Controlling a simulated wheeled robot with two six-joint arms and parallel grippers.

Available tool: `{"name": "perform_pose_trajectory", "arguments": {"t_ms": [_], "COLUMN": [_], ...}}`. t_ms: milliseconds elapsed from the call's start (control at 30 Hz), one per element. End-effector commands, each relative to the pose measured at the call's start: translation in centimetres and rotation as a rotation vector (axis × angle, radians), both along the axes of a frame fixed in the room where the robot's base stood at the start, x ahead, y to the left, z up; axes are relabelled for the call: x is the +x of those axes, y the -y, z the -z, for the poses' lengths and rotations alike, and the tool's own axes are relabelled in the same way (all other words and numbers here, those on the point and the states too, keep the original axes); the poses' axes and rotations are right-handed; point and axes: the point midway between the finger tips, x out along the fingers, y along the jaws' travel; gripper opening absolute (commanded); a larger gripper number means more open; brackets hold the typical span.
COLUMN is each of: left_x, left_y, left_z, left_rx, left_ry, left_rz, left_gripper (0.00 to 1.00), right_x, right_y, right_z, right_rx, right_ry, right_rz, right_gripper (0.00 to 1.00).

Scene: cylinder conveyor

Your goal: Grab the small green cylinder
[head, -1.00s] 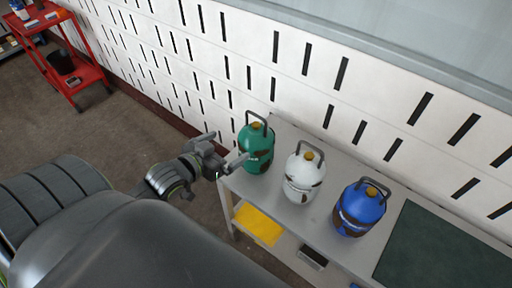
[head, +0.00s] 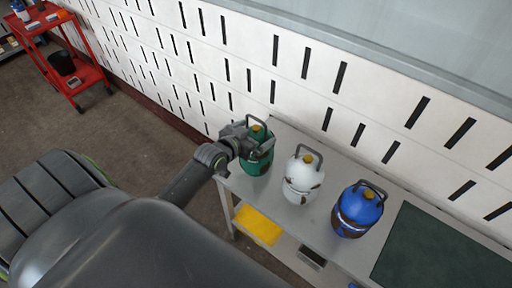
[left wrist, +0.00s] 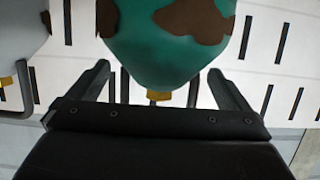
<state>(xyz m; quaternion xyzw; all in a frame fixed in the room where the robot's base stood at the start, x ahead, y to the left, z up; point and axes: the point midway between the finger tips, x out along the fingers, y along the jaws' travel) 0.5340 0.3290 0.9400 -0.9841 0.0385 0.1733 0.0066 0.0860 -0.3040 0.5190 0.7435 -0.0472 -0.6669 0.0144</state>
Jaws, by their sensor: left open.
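The small green cylinder (head: 257,160) stands upright at the left end of the grey table, with rusty brown patches, a yellow valve and a dark handle. My left gripper (head: 250,134) is at its upper part, its fingers to either side of it. In the left wrist view the green cylinder (left wrist: 168,45) fills the middle, upside down, between the open fingers of my left gripper (left wrist: 160,84). A gap shows beside each finger there, so the jaws are not closed on it. My right gripper is not in view.
A white cylinder (head: 301,178) stands right of the green one, and a blue cylinder (head: 357,208) further right on the table (head: 285,206). The slotted white wall (head: 290,90) is close behind. A red cart (head: 85,72) stands far left.

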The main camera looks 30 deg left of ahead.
Motion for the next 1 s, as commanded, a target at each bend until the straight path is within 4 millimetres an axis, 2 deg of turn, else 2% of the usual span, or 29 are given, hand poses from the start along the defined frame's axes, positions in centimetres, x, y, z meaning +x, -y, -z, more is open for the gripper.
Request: {"name": "perform_pose_trajectory", "arguments": {"t_ms": [33, 200, 533, 1000], "left_x": [0.8, 2.3, 2.8, 2.8], "left_y": [0.1, 0.1, 0.2, 0.2], "left_z": [-0.2, 0.7, 0.9, 1.0], "left_rx": [-0.002, 0.000, 0.000, 0.000], "left_ry": [0.000, -0.001, -0.001, -0.002], "left_rz": [-0.001, 0.000, 0.000, 0.000], "left_gripper": [1.00, 1.00, 1.00, 0.39], "right_x": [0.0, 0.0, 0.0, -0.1], "right_y": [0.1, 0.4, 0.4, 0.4], "right_z": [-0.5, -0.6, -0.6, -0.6], "right_rx": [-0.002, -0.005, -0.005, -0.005], "right_ry": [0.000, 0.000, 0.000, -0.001], "right_rz": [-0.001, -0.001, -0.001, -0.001], "right_gripper": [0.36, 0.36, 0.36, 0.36]}}
